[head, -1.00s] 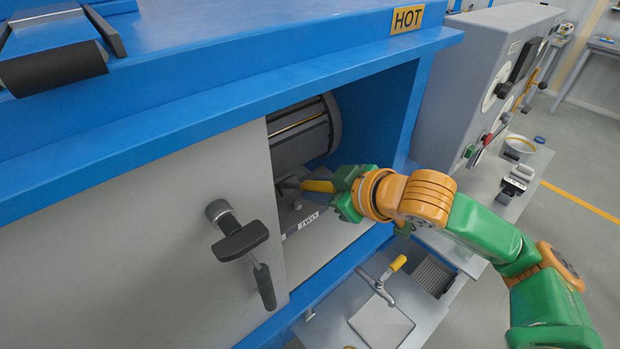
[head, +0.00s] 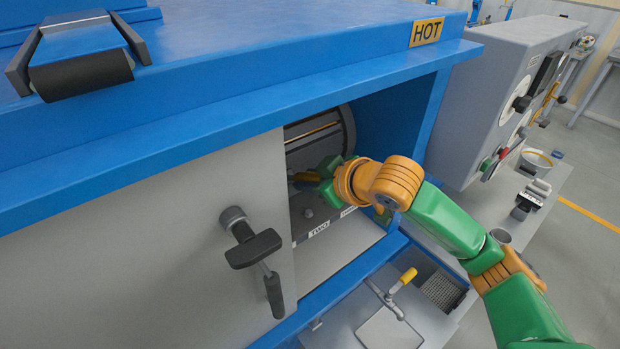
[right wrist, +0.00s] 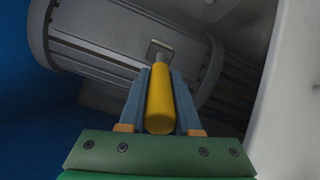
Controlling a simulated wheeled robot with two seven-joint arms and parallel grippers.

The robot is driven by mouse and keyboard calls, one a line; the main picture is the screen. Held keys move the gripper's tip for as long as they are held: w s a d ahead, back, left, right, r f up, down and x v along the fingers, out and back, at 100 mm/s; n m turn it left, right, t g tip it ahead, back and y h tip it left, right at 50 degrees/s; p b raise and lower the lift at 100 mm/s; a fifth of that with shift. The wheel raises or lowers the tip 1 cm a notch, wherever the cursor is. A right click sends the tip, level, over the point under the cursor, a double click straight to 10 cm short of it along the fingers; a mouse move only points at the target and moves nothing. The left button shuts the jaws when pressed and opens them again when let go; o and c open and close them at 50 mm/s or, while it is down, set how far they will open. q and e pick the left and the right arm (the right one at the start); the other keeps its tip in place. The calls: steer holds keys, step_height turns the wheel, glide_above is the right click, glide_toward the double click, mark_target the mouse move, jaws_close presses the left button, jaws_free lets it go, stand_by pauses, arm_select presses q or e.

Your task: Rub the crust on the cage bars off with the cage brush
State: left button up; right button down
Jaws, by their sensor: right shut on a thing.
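The cage (head: 318,140) is a dark grey drum with bars inside the blue housing, partly behind the grey door. It fills the upper part of the right wrist view (right wrist: 130,45). My right gripper (head: 322,180) is inside the opening. It is shut on the yellow handle of the cage brush (head: 306,177); the handle lies between the fingers in the right wrist view (right wrist: 160,100). The brush's grey head (right wrist: 160,48) points at the cage and overlaps it in view; I cannot tell whether it touches. No crust can be made out on the bars. My left gripper is not in view.
The grey door (head: 150,240) with its black handle (head: 253,248) covers the opening's left side. The blue housing (head: 415,140) bounds the right. Below are a yellow-handled tap (head: 408,276) and a pale tray (head: 388,330). A gauge panel (head: 500,90) stands at right.

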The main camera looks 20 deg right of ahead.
steer(key=shift+w+a, duration=0.2)
steer(key=shift+w, duration=0.3)
steer(key=shift+w+d, duration=1.9)
steer(key=shift+d, duration=3.45)
steer(key=shift+s+a, duration=0.65)
steer(key=shift+a, duration=1.15)
steer(key=shift+s+a, duration=0.65)
steer(key=shift+a, duration=1.15)
steer(key=shift+s+a, duration=0.65)
steer(key=shift+a, duration=1.15)
steer(key=s+d, duration=0.2)
steer(key=s, duration=0.3)
steer(key=shift+s, duration=0.35)
steer(key=shift+d, duration=0.1)
